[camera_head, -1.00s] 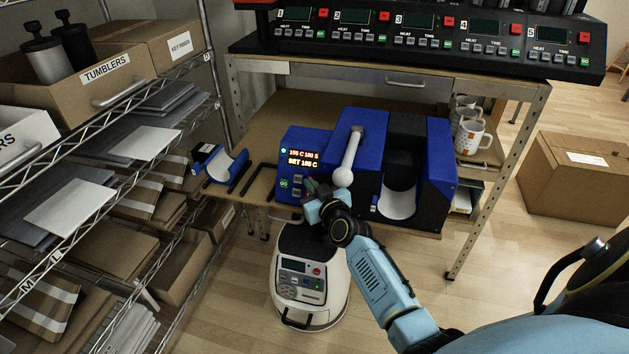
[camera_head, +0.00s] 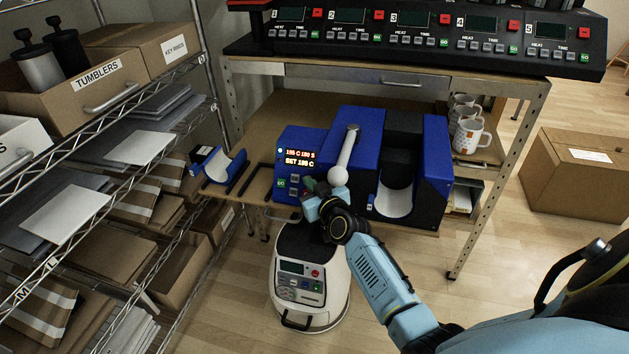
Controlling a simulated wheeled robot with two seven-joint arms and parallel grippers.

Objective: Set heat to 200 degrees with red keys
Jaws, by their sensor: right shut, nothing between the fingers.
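The blue mug press (camera_head: 357,130) stands on the wooden bench. Its control panel (camera_head: 290,139) faces me, with a lit red and white display (camera_head: 300,157) whose lower line appears to read SET 195 C. The red keys are not clearly visible; the gripper covers that part of the panel. My left gripper is out of view.
The press lever (camera_head: 347,150) with its pale ball knob stands just above my right gripper. A blue cradle (camera_head: 221,166) lies left of the press. A row of heat controllers (camera_head: 420,38) sits on the upper shelf. Mugs (camera_head: 468,135) stand right; a wire rack (camera_head: 110,178) stands left.

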